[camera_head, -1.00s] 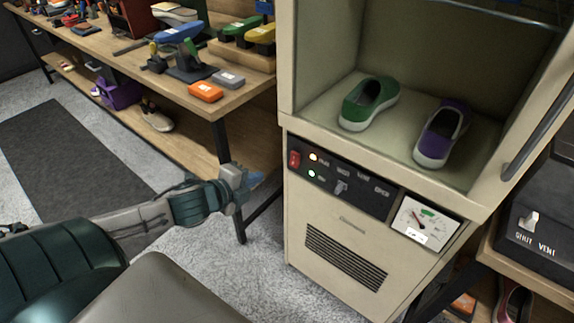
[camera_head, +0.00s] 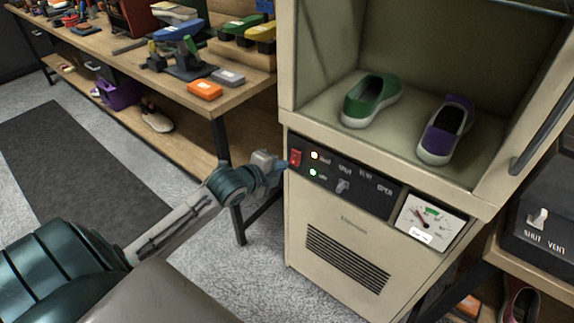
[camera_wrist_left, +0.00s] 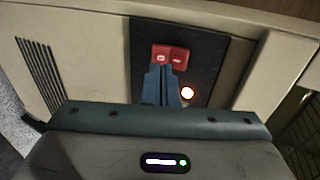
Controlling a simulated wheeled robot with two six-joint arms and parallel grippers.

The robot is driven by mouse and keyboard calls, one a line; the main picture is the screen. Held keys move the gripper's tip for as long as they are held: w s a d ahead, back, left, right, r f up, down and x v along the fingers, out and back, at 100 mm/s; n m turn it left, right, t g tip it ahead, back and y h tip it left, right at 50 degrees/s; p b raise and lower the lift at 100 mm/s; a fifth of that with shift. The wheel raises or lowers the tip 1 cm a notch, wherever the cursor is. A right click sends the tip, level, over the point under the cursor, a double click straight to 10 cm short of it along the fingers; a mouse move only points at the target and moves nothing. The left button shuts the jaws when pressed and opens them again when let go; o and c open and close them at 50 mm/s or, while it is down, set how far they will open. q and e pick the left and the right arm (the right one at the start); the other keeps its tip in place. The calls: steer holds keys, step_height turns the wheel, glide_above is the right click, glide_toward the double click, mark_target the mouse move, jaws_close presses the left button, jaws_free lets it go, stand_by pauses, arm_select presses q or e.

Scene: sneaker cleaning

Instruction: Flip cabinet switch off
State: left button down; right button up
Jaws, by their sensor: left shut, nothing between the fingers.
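The cream cabinet (camera_head: 330,218) stands right of centre with a black control panel (camera_head: 372,186). Its red rocker switch (camera_head: 295,157) is at the panel's left end, beside two lit indicator lamps. My left gripper (camera_head: 284,165) is shut and empty, with its fingertips at or just short of the red switch. In the left wrist view the blue fingers (camera_wrist_left: 160,85) are together right below the red switch (camera_wrist_left: 170,57), which has white marks. I cannot tell whether they touch it. One glowing lamp (camera_wrist_left: 187,92) shows beside the fingers. My right gripper is not in view.
The open compartment above the panel holds a green shoe (camera_head: 371,100) and a purple shoe (camera_head: 446,130). A toggle (camera_head: 342,186) and a gauge (camera_head: 431,220) share the cabinet front. A wooden workbench (camera_head: 240,88) with tools stands left. A dark box (camera_head: 545,215) is at the right.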

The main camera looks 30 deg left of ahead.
mark_target(293, 162)
arm_select(q)
steer(key=shift+x, duration=1.8)
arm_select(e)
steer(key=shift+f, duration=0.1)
